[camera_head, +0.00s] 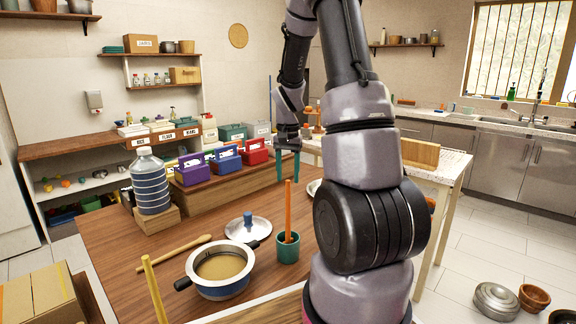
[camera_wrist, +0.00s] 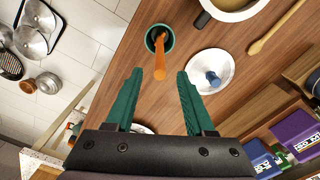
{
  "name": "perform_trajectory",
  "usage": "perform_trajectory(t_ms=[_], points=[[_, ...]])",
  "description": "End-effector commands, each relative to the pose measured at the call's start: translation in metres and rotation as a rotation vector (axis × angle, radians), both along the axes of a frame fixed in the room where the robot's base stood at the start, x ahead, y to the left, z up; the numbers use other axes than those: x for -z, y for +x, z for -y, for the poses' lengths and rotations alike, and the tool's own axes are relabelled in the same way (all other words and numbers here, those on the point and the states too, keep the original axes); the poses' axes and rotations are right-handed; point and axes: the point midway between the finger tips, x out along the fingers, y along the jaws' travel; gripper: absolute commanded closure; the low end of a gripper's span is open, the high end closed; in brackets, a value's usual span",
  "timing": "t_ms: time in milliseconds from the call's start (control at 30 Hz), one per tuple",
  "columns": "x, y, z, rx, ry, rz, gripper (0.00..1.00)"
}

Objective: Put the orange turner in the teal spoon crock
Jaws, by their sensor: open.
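The orange turner (camera_head: 288,212) stands nearly upright in the teal spoon crock (camera_head: 287,250) on the wooden table, its lower end hidden inside. In the wrist view the turner (camera_wrist: 160,62) rises from the crock (camera_wrist: 150,43) toward the camera. My gripper (camera_head: 287,178) is open and empty above the crock, with its teal fingers pointing down. The top end of the turner shows between the fingertips in the wrist view (camera_wrist: 159,74), but neither finger visibly touches it.
A pot of broth (camera_head: 222,272), a lid with blue knob (camera_head: 248,228) and a wooden spoon (camera_head: 175,253) lie left of the crock. A large blue bottle (camera_head: 151,185) and purple, blue and red boxes (camera_head: 227,157) stand behind. My arm hides the table's right side.

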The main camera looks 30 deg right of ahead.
Motion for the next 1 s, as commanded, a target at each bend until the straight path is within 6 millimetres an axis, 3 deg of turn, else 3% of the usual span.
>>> perform_trajectory(t_ms=[100, 333, 467, 700, 833, 1000], points=[[-0.02, 0.001, 0.0, -0.001, -0.001, 0.003, 0.46], [-0.044, -0.002, -0.003, -0.006, 0.001, 0.016, 0.46], [-0.08, -0.014, -0.02, -0.038, 0.008, 0.083, 0.46], [-0.168, -0.07, -0.069, -0.149, 0.032, 0.291, 0.46], [-0.203, -0.11, -0.093, -0.213, 0.045, 0.407, 0.46], [-0.231, -0.159, -0.118, -0.291, 0.057, 0.538, 0.46]])
